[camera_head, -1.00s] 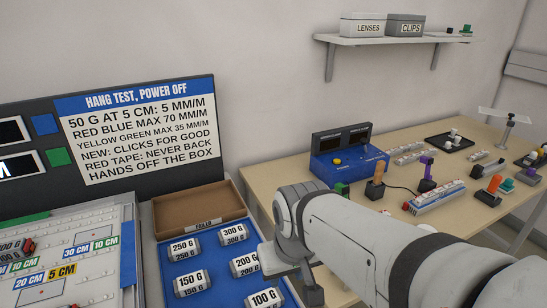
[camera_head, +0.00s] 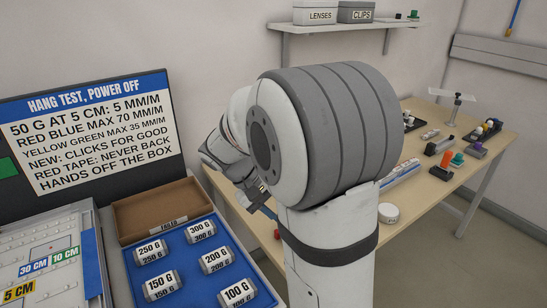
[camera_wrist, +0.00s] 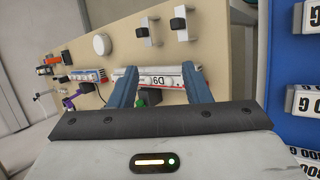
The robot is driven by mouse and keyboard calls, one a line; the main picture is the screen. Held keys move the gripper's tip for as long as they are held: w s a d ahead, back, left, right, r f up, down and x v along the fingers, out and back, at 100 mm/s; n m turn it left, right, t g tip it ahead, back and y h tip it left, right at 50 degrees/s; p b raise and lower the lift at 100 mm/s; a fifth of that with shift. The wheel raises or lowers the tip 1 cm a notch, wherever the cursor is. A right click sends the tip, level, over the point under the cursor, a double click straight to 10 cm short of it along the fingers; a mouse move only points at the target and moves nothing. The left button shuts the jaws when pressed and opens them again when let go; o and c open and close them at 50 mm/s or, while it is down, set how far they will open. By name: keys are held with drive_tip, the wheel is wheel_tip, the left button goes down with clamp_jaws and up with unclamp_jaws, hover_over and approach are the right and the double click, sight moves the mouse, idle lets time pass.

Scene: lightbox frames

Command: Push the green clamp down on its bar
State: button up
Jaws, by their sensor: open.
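My gripper (camera_wrist: 160,76) is open, with its two blue fingers apart in the wrist view. A pale bar marked D9 (camera_wrist: 158,79) lies beyond the fingers and shows between them. A small green piece (camera_wrist: 151,97) shows between the fingers, close to the bar's near side. It looks like the green clamp, but its lower part is hidden by my gripper body. I cannot tell whether a finger touches it. In the head view my gripper (camera_head: 262,205) is small above the table's near left edge, and my arm hides the bench behind it.
A blue tray (camera_head: 192,263) of weights stands left of my arm. In the wrist view two black-knobbed plates (camera_wrist: 148,31) lie beyond the bar.

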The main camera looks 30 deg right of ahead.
drive_tip(key=w+d+f+g+h, duration=0.1)
drive_tip(key=w+d+f+h, duration=0.35)
drive_tip(key=w, duration=0.45)
drive_tip(key=w+d+f+g+h, duration=0.1)
drive_tip(key=w+d+f+h, duration=0.2)
drive_tip(key=w+d+h, duration=0.5)
drive_tip(key=shift+m+y, duration=0.3)
drive_tip(key=shift+y, duration=0.45)
drive_tip(key=d, duration=0.1)
drive_tip(key=d+p, duration=0.1)
drive_tip(key=d, duration=0.1)
drive_tip(key=d+p, duration=0.1)
drive_tip(key=d, duration=0.1)
drive_tip(key=shift+d+r, duration=0.25)
drive_tip(key=shift+r, duration=0.1)
drive_tip(key=shift+c, duration=0.5)
clamp_jaws()
